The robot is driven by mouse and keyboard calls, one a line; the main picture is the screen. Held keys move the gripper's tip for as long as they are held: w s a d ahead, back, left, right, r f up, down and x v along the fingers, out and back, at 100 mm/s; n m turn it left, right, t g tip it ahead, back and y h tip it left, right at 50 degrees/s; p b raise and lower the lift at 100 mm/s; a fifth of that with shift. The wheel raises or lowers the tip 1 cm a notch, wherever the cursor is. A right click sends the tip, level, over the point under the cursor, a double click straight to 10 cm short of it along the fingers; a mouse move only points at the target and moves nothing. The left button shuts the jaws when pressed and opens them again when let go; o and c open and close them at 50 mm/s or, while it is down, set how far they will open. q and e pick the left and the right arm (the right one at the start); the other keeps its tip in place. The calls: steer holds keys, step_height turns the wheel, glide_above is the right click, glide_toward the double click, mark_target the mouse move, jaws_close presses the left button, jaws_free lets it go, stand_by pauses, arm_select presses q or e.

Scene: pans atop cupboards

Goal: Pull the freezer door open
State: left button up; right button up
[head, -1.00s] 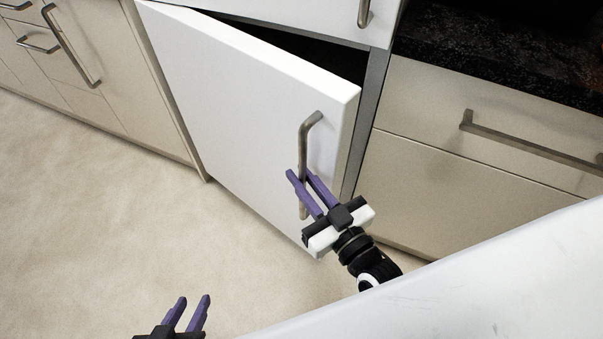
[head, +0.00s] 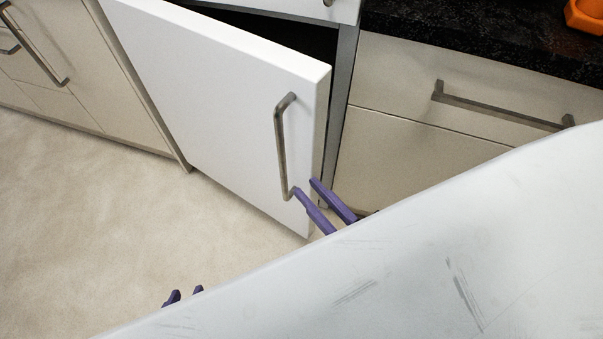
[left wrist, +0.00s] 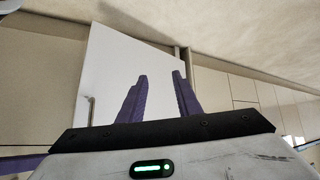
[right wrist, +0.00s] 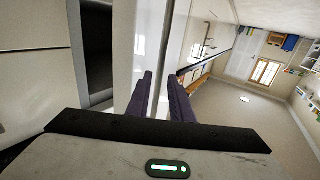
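The white freezer door (head: 215,90) stands ajar, with a dark gap behind its top edge. Its metal bar handle (head: 281,145) is upright near the free edge. My right gripper (head: 306,186) is open, its purple fingers by the handle's lower end and the door's free edge; I cannot tell if they touch. In the right wrist view the fingers (right wrist: 160,85) are apart, close to the door (right wrist: 123,60). My left gripper (head: 184,292) is low and left, away from the door. Its fingers are apart and empty in the left wrist view (left wrist: 160,80), which also shows the door (left wrist: 115,60).
A pale surface (head: 400,255) fills the lower right and hides most of my arms. Drawers with a long handle (head: 500,106) stand right of the freezer under a dark counter (head: 480,35). Cupboards (head: 90,80) stand at left. The floor (head: 90,230) before the door is clear.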

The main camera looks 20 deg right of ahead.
steer(key=shift+s, duration=0.25)
steer(key=shift+c, duration=0.3)
